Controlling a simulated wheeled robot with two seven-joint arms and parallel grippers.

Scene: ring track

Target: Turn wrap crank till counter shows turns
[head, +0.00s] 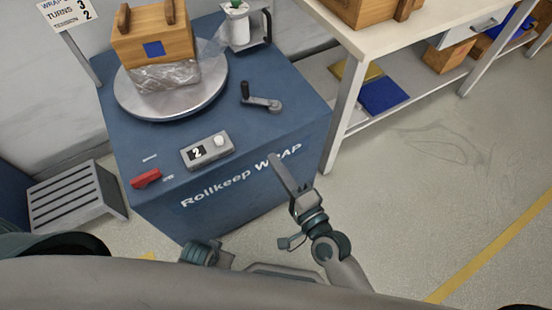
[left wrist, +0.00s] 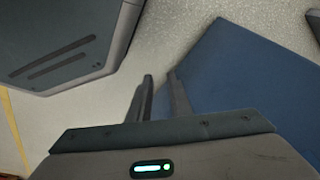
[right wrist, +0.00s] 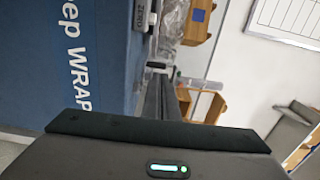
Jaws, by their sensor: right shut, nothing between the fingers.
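The blue wrap machine (head: 150,150) carries a small grey crank (head: 262,103) with a dark upright handle on its right part. The counter (head: 206,151) in front reads 2. The sign (head: 66,14) at top left seems to give 3 for turns and 2 for tension. On the turntable (head: 135,106) stands a wooden crate (head: 152,47), its lower part wrapped in clear film. My right gripper (head: 274,158) is shut and empty at the machine's front edge, apart from the crank; it also shows in the right wrist view (right wrist: 157,76). My left gripper (left wrist: 161,76) is open and empty, beside the machine.
A film roll (head: 238,25) stands behind the turntable. A red switch (head: 146,178) is on the machine's front left. A slatted grey box (head: 75,197) is on the floor at left. A workbench (head: 420,32) with a lower shelf stands at right. The floor at right is clear.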

